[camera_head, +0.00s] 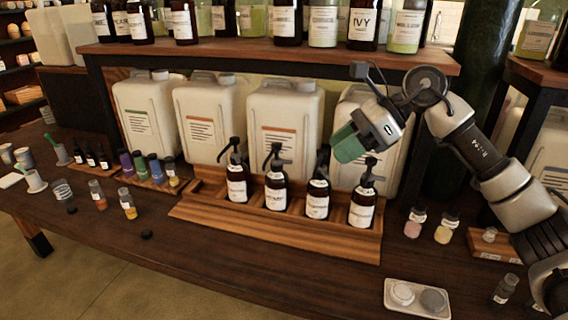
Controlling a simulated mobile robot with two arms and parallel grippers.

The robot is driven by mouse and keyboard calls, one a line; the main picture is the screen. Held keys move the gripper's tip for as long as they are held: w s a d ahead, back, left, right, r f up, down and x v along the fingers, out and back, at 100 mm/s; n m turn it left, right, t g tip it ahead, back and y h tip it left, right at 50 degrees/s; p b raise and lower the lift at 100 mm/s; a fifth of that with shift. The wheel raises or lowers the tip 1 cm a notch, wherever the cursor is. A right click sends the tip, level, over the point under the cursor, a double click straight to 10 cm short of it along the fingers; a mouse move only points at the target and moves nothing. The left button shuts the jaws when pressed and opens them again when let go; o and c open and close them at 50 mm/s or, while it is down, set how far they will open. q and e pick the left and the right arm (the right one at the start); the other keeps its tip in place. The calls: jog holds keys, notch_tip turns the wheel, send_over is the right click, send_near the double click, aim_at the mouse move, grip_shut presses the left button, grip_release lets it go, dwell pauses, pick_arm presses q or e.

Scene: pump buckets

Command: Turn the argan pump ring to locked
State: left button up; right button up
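Several dark pump bottles with white labels and black pump heads stand upright in a wooden rack (275,234). They are the leftmost bottle (237,188), the second (275,192), the third (317,199) and the rightmost (361,208). The labels are too small to read, so I cannot tell which is argan, nor how any ring is set. My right gripper (346,147) reaches in from the right, its green end pointing down-left above the third and rightmost bottles. It partly covers the third pump head. I cannot see a gap between its fingers or any contact. My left gripper is out of view.
Large white jugs (283,120) stand close behind the rack, under a shelf (270,50) of bottles. Small vials (415,222) stand to the right. A white tray (417,311) with two round items lies in front right. The table front left of the tray is mostly clear.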

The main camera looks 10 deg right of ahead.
jog(key=s+a+f+m+t+y, duration=0.1)
jog(key=a+m+y, duration=0.3)
jog(key=a+y, duration=0.4)
jog(key=shift+a+f+t, duration=0.25)
jog(key=shift+a+t, duration=0.05)
jog(key=shift+a, duration=1.45)
